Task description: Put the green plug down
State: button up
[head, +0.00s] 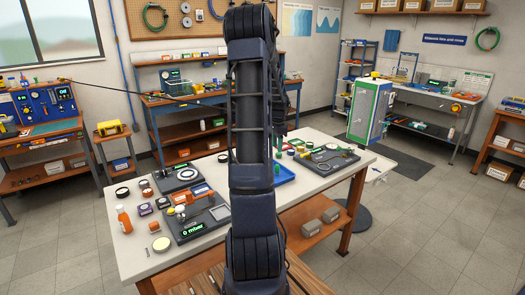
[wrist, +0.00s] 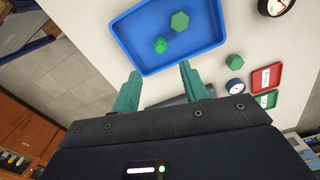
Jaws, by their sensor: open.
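In the wrist view a small green piece with a round knob (wrist: 161,45) lies in the blue tray (wrist: 150,71), near its lower middle. A green hexagonal piece (wrist: 180,21) lies in the same tray, just up and to the right. I cannot tell for certain which green piece is the plug. My gripper (wrist: 160,72) is open, its two teal fingers apart with nothing between them, over the tray's near edge.
Another green hexagonal piece (wrist: 235,61) lies on the white tabletop outside the tray, near a small dial (wrist: 234,88), a red tray (wrist: 267,77) and a gauge (wrist: 275,6). In the head view an orange bottle (head: 124,219) and dark equipment boards crowd the table's left part.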

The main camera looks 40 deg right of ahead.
jog(key=s+a+r+n+t, duration=0.1)
jog(key=s+a+r+n, duration=0.15)
jog(key=a+r, duration=0.45)
jog(key=s+a+r+n+t, duration=0.1)
jog(key=a+r+n, duration=0.25)
jog(key=a, duration=0.75)
jog(key=s+a+r+n, duration=0.1)
jog(key=a+r+n, duration=0.35)
jog(key=a, duration=0.45)
jog(key=s+a+r+n+t, duration=0.2)
jog(key=s+a+n, duration=0.8)
jog(key=s+a, duration=0.6)
jog(key=shift+s+a+r+t, duration=0.35)
jog(key=shift+s+r, duration=0.1)
jog(key=shift+s, duration=0.1)
jog(key=o, duration=0.8)
